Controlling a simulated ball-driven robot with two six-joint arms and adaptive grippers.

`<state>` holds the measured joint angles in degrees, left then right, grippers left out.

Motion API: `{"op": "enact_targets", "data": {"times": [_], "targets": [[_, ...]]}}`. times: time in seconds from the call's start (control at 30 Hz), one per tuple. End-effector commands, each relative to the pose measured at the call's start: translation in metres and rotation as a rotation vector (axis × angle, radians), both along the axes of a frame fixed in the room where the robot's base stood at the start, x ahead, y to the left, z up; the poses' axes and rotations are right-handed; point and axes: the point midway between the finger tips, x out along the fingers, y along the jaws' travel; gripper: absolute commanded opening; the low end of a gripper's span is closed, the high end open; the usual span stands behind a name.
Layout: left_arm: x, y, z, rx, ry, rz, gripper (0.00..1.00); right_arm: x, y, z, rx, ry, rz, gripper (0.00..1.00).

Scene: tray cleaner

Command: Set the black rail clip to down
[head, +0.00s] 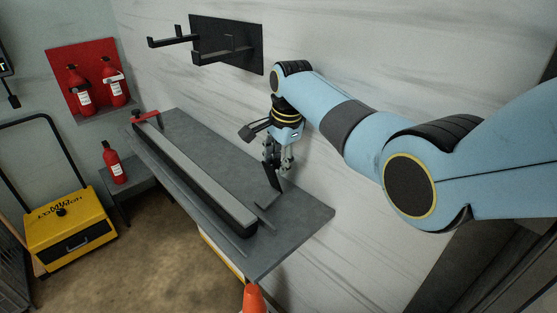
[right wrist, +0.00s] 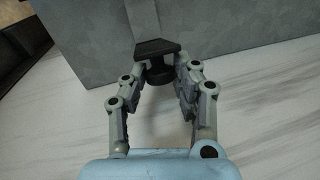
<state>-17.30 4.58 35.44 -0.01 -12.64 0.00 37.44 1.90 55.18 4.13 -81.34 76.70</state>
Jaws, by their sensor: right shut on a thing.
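The black rail clip (head: 272,178) stands raised and tilted at the near end of the grey tray cleaner (head: 290,226). It stands apart from the pale rail (head: 195,172), not lying across it. My right gripper (head: 277,160) is shut on the clip's upper end from above. In the right wrist view the black end of the clip (right wrist: 157,47) sits between the fingertips of my right gripper (right wrist: 160,75). The fingers partly hide the clip in the head view. My left gripper is not in view.
A red clip (head: 147,116) lies across the rail's far end. A black wall rack (head: 227,45) hangs above. Fire extinguishers (head: 112,162), a yellow machine (head: 70,228) and an orange cone (head: 254,300) stand around. The marbled wall (head: 330,200) is close behind the clip.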

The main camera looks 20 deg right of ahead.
Motion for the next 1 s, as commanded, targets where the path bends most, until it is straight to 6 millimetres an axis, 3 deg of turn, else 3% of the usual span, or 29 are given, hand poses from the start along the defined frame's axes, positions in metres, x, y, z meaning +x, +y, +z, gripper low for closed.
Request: {"op": "enact_targets", "data": {"times": [0.47,0.8,1.0], "targets": [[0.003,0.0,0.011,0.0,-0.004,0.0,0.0,-0.002,0.006,0.004,-0.038,-0.012,0.002,0.0],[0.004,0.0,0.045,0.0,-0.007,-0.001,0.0,-0.012,0.033,0.016,-0.24,-0.082,0.004,0.0],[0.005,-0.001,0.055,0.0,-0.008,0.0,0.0,-0.017,0.05,0.017,-0.232,-0.08,0.002,0.0]]}}
